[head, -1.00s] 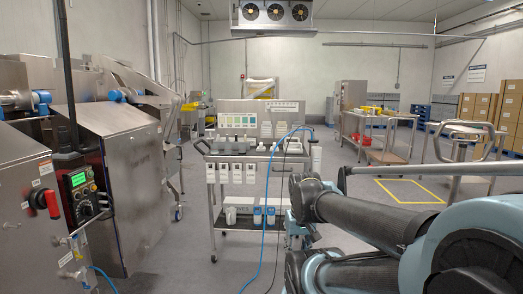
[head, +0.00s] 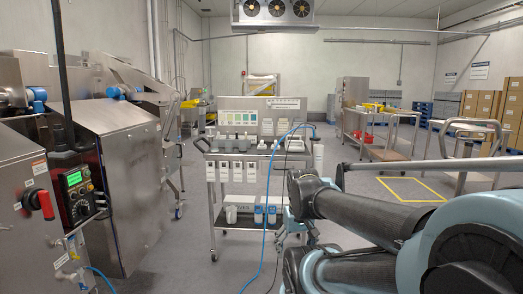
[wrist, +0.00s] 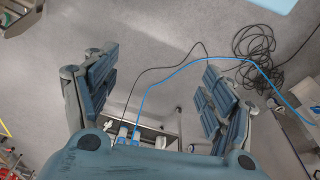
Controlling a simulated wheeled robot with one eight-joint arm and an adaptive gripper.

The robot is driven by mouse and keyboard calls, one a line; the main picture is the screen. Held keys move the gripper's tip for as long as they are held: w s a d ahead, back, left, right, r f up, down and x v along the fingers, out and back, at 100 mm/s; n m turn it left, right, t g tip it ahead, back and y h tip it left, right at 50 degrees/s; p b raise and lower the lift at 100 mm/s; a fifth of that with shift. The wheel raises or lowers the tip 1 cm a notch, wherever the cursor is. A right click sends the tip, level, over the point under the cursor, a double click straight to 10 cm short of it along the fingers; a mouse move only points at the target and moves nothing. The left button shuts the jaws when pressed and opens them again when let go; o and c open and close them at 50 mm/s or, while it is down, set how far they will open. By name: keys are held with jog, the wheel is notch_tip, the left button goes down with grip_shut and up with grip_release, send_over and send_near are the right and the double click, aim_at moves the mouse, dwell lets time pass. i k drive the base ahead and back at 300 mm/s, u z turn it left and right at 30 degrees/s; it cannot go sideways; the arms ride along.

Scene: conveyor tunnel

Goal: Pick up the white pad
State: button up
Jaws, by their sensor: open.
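I cannot make out a white pad for certain in either view; small pale items lie on top of the cart (head: 212,205) in the head view, too small to tell apart. My gripper (wrist: 160,92) is open and empty in the wrist view, its two blue-grey fingers spread wide over grey floor. Part of the cart and white bottles with blue parts (wrist: 128,131) show beyond the gripper's body, at the bottom of that view. In the head view my arm reaches from the right to the cart's right side, and the gripper is mostly hidden there.
A blue hose (head: 268,210) and dark cable hang by the cart; the cable lies coiled (wrist: 255,45) on the floor. A steel machine (head: 115,175) stands at left. Steel tables (head: 385,153) and stacked boxes (head: 480,106) stand at right.

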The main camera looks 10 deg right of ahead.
aim_at(262, 146)
jog(key=z, duration=0.3)
jog(key=i, duration=2.2)
